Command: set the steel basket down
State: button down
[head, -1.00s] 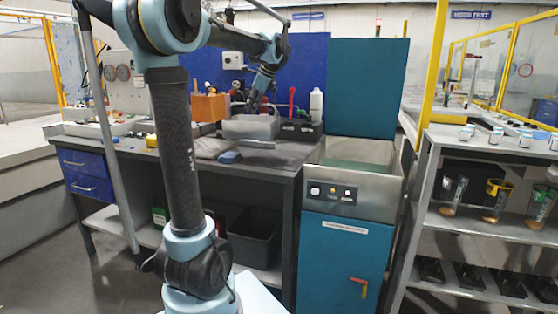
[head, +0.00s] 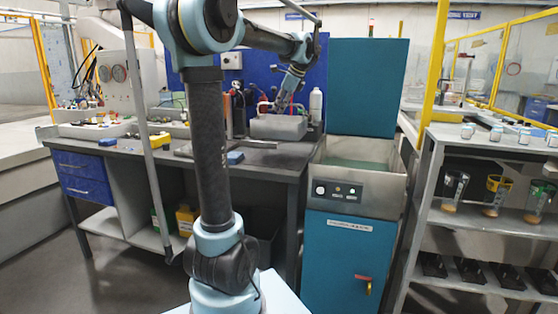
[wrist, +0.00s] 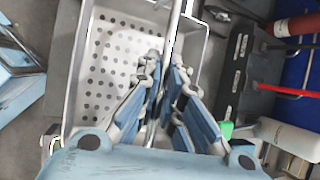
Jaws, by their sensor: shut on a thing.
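The steel basket (head: 278,127) is a grey open box at the right part of the bench top, and I cannot tell whether its bottom touches the bench. In the wrist view the basket (wrist: 87,70) shows a perforated floor and a bar handle (wrist: 175,22) across it. My gripper (head: 280,106) is above the basket in the head view. In the wrist view my gripper (wrist: 166,68) is shut on the handle, with its fingers over the basket's inside. Part of the basket is hidden by the fingers.
A white bottle (head: 316,104) stands behind the basket. To the right is a teal machine (head: 350,255) with an open basin (head: 362,151). A dark tray (wrist: 237,70) lies beside the basket.

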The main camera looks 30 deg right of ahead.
notch_tip(320, 180, down, 10)
jog(key=c, duration=1.8)
grip_release()
jog(key=shift+o, duration=0.2)
jog(key=v, duration=1.2)
jog(key=s+a+f+n+g, duration=0.1)
jog(key=a+f+n, duration=0.3)
jog(key=a, duration=0.6)
jog(key=s+a+f+n+g, duration=0.1)
jog(key=a+f+n, duration=0.35)
jog(key=a, duration=0.55)
jog(key=a+f+n+g, duration=0.1)
jog(key=a+f+n, duration=0.35)
jog(key=a, duration=0.55)
jog(key=s+a+f+n, duration=0.6)
jog(key=s+f+n, duration=0.1)
jog(key=s+f, duration=0.1)
jog(key=s+a+f+n+h, duration=0.1)
jog(key=s+a+f+n, duration=0.6)
jog(key=f, duration=0.4)
jog(key=shift+s+a+f+n+g+h, duration=0.2)
jog(key=shift+s+f+n+g+h, duration=0.1)
jog(key=shift+s+g, duration=0.1)
